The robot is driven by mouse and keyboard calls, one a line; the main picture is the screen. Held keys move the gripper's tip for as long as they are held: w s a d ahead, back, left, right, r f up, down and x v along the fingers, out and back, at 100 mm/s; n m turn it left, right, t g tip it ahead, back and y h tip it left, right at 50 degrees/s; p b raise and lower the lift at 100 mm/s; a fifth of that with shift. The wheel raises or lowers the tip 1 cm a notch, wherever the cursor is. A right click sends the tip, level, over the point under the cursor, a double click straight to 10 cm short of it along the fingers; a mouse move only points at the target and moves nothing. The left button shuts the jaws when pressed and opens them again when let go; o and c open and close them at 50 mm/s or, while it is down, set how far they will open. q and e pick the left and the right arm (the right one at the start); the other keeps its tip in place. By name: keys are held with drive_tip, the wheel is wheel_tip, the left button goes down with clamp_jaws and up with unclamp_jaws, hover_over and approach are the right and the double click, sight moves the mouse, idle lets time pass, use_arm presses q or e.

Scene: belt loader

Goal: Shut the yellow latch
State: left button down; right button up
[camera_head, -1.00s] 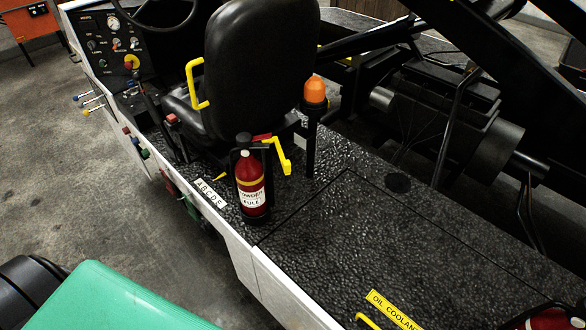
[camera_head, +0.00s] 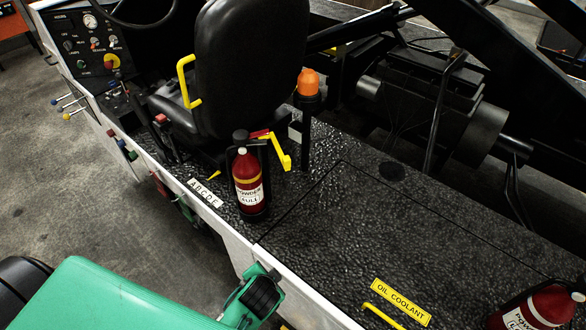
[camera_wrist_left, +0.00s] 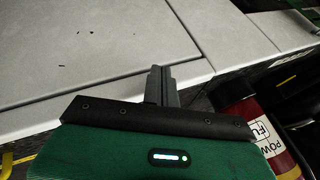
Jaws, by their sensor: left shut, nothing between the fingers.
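A bent yellow latch (camera_head: 279,151) with a red part stands by the upright red fire extinguisher (camera_head: 249,183) on the black deck, below the seat; it sticks out to the right of the bottle. A yellow handle (camera_head: 383,316) lies beside the OIL COOLANT label. I cannot tell which of these yellow parts is the named latch. My left arm comes in low at the left of the head view; its fingers are not clear there. In the left wrist view my left gripper (camera_wrist_left: 162,84) is shut and empty, in front of pale panels.
A second red extinguisher (camera_head: 540,307) lies at the lower right and a red bottle (camera_wrist_left: 264,130) shows in the wrist view. An orange beacon (camera_head: 307,84) stands right of the seat (camera_head: 250,65).

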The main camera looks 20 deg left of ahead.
use_arm(q)
drive_tip(key=w+d+r+m+t+y, duration=0.1)
drive_tip(key=w+d+r+m+t, duration=0.1)
drive_tip(key=r, duration=0.7)
drive_tip(key=w+d+r+m+t+y, duration=0.1)
drive_tip(key=w+d+r+m+t, duration=0.2)
drive_tip(key=r, duration=0.7)
drive_tip(key=w+d+r+m+t+y, duration=0.2)
drive_tip(key=w+r+t, duration=0.3)
drive_tip(key=r, duration=0.4)
drive_tip(key=shift+d+r+m+t, duration=0.35)
drive_tip(key=shift+d+m, duration=0.15)
drive_tip(key=shift+d, duration=0.4)
use_arm(e)
drive_tip(key=shift+s+a, duration=0.15)
drive_tip(key=shift+a, duration=0.4)
use_arm(q)
drive_tip(key=shift+w, duration=0.1)
